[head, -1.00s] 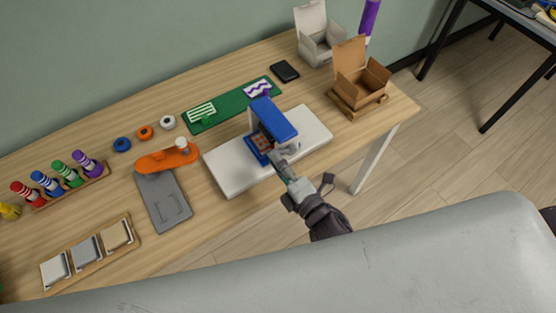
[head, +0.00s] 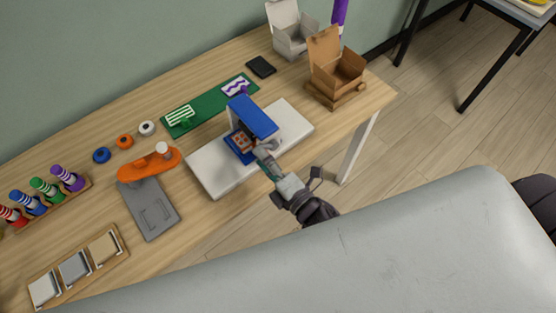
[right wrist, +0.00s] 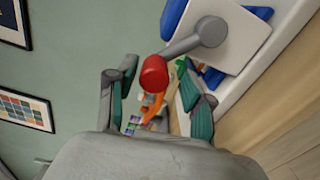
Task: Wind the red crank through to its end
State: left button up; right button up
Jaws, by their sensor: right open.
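The red crank knob (right wrist: 155,74) sits on the end of a grey crank arm (right wrist: 195,39) in the right wrist view. The crank belongs to a blue and white machine (head: 253,118) on a white base in the head view. My right gripper (right wrist: 157,80) is open, with one finger on each side of the red knob. I cannot tell whether either finger touches it. In the head view my right gripper (head: 266,162) is at the machine's near side, and the red knob cannot be made out there. My left gripper is not in view.
The machine's white base (head: 212,176) lies near the table's front edge. An orange tool (head: 149,165) and a grey plate (head: 151,209) lie to its left. A green mat (head: 209,105) lies behind. An open cardboard box (head: 336,75) stands at the back right.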

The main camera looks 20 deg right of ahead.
jog(key=v, duration=1.1)
jog(key=shift+d, duration=0.15)
